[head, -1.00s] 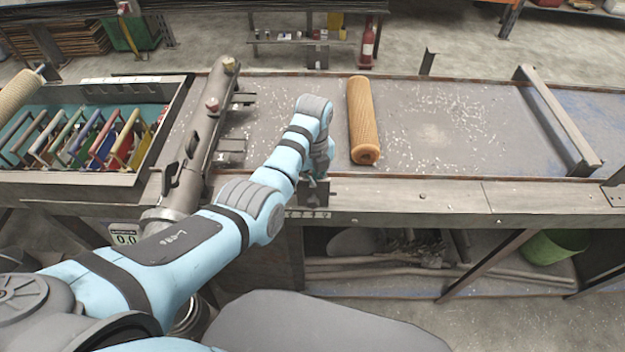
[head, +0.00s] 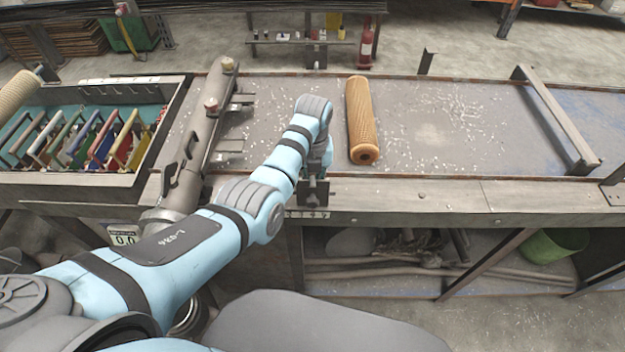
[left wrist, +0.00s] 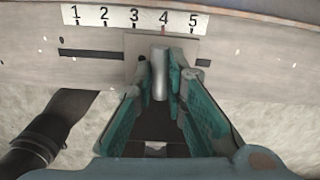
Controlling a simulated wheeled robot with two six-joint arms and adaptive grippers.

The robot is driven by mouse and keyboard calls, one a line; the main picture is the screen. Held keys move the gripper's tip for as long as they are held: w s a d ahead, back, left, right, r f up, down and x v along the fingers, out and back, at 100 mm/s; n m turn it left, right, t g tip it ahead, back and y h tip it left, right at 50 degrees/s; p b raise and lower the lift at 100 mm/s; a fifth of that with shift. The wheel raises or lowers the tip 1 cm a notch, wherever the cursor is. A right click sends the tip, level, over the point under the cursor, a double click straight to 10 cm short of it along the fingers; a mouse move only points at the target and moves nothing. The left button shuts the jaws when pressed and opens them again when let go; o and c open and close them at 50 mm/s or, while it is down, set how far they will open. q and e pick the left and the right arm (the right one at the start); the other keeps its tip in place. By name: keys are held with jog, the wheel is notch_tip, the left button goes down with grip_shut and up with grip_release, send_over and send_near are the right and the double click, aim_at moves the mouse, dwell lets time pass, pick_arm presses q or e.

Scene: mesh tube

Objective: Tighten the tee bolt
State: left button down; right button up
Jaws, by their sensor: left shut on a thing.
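The tee bolt is a silver metal pin in the left wrist view (left wrist: 159,76), on a plate over a slot under a scale numbered 1 to 5. It lies near the 4 mark. My left gripper (left wrist: 159,88) has its teal fingers on either side of the bolt and is shut on it. In the head view my left gripper (head: 317,176) is at the bench's front edge, at a small dark plate (head: 314,192); the wrist hides part of the bolt. My right gripper is not in view.
An orange mesh tube (head: 361,122) lies on the bench right of my left wrist. A grey pipe-like fixture (head: 203,135) stands to the left, beside a tray (head: 60,180) of coloured-handled racks. The bench top right of the tube is mostly clear.

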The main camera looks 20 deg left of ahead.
aim_at(314, 181)
pick_arm(q)
jog(key=shift+w+r, duration=0.1)
jog(key=shift+w, duration=0.05)
jog(key=c, duration=1.9)
grip_release()
jog(key=shift+w, duration=0.2)
jog(key=shift+f, duration=0.2)
notch_tip(314, 181, up, 8)
jog(key=shift+f, duration=0.2)
